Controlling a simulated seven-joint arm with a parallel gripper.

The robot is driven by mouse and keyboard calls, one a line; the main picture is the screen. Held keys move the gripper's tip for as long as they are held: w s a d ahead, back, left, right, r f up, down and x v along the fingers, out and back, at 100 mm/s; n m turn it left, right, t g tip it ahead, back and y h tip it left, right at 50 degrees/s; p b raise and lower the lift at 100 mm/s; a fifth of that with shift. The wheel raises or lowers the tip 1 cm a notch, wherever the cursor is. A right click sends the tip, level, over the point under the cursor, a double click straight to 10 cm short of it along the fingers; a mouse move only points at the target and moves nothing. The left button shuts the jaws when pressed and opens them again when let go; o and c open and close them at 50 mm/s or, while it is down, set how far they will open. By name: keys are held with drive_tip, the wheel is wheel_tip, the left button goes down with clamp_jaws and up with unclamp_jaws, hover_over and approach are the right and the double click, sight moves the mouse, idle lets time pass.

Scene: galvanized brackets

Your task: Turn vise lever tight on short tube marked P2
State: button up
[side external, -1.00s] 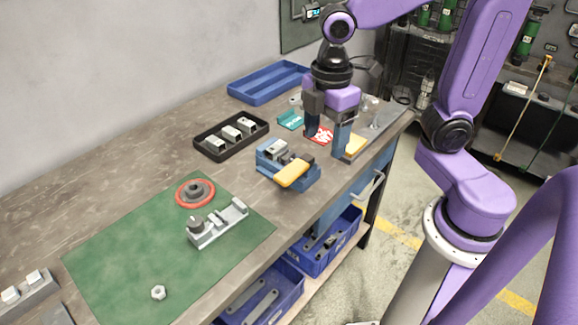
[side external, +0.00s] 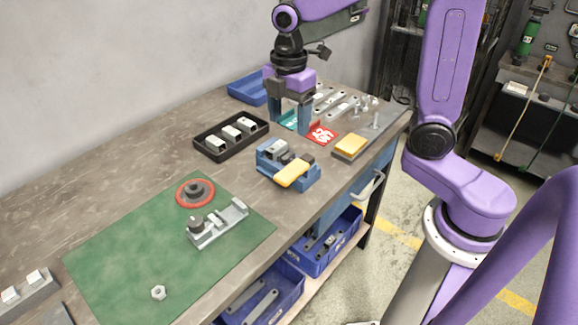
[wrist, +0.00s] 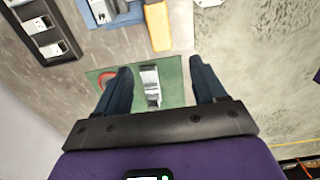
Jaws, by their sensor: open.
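The blue vise (side external: 270,172) stands on the bench with its yellow lever (side external: 295,172) lying across its front right side. A small grey piece (side external: 277,149) sits at the vise jaws; I cannot tell whether it is a short tube, and no P2 mark is legible. My gripper (side external: 290,130) is open and empty, pointing down behind the vise, over the teal and red cards. In the wrist view the lever (wrist: 157,26) and part of the vise (wrist: 118,14) show at the top edge, beyond my open fingers (wrist: 162,82), which touch neither.
A black tray (side external: 209,153) with several grey blocks lies left of the vise. A red card (side external: 322,135), yellow block (side external: 350,146) and upright bolts (side external: 375,120) lie right. A blue tray (side external: 246,88) is behind. The green mat (side external: 130,255) holds a red-ringed part (side external: 195,192) and a grey fixture (side external: 222,222).

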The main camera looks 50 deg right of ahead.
sight(289, 172)
wheel_tip(289, 172, down, 14)
drive_tip(key=shift+f, duration=0.1)
idle(0.4)
clamp_jaws()
